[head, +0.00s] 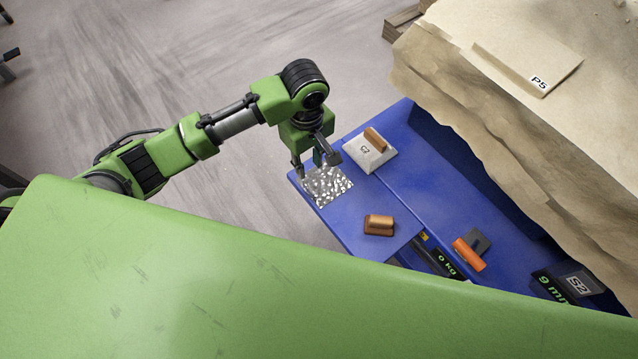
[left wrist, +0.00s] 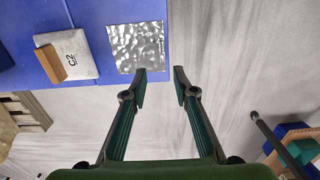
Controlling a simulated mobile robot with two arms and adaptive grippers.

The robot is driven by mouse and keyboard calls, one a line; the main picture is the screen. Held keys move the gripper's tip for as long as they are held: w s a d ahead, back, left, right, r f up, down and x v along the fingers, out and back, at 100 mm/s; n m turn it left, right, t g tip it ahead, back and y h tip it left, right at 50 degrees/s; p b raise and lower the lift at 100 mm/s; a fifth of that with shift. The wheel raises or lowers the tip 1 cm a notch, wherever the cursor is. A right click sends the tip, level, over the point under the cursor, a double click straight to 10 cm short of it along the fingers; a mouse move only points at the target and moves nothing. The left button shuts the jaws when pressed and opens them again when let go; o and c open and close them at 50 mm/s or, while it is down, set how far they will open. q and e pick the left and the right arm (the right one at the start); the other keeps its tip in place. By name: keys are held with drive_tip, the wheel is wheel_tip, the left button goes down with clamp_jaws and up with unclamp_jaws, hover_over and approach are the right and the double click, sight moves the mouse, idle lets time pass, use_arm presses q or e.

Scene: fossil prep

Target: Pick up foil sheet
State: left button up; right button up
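The foil sheet (head: 328,188) is a crinkled silver square lying flat near the corner of the blue work surface (head: 350,222). It also shows in the left wrist view (left wrist: 136,46). My left gripper (head: 316,165) is open and empty, pointing down at the foil's far edge in the head view. In the left wrist view the gripper (left wrist: 160,73) has one fingertip by the foil's lower right corner and the other out over the floor. I cannot tell its exact height. My right gripper is not in view.
A white block marked C2 (head: 366,156) with a tan handle stands close beside the foil. A brown handled block (head: 379,225), an orange-handled tool (head: 468,255) and a dark S2 block (head: 568,284) lie farther right. A large tan rock mass (head: 470,105) rises behind.

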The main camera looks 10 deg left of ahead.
use_arm(q)
hover_over(309, 187)
wheel_tip(309, 187, down, 6)
drive_tip(key=shift+w+d+f, duration=0.1)
drive_tip(key=shift+f, duration=0.1)
wheel_tip(309, 187, down, 5)
drive_tip(key=shift+f+b, duration=0.1)
drive_tip(key=shift+b, duration=0.2)
clamp_jaws()
